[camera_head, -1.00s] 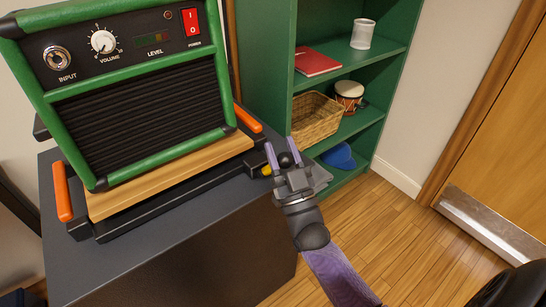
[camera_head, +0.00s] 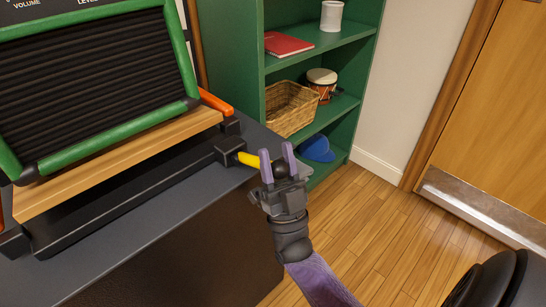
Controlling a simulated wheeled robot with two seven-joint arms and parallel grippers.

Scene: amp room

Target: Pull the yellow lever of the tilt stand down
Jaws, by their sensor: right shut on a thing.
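The tilt stand (camera_head: 120,195) is a black frame with a wooden board, holding the green-edged amp (camera_head: 95,85) tilted back on a dark cabinet. Its yellow lever (camera_head: 248,159) sticks out to the right from a black block at the stand's right side and ends in a dark round knob (camera_head: 282,171). My right gripper (camera_head: 277,163) has its two purple fingers on either side of the knob and is shut on it. The gripper hides part of the lever's end. My left gripper is not in view.
The cabinet top (camera_head: 150,240) is bare in front of the stand. An orange handle (camera_head: 215,102) is at the stand's right. Behind stands a green shelf (camera_head: 350,55) with a red book (camera_head: 288,44), wicker basket (camera_head: 290,108), drum (camera_head: 321,84) and blue cap (camera_head: 317,148).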

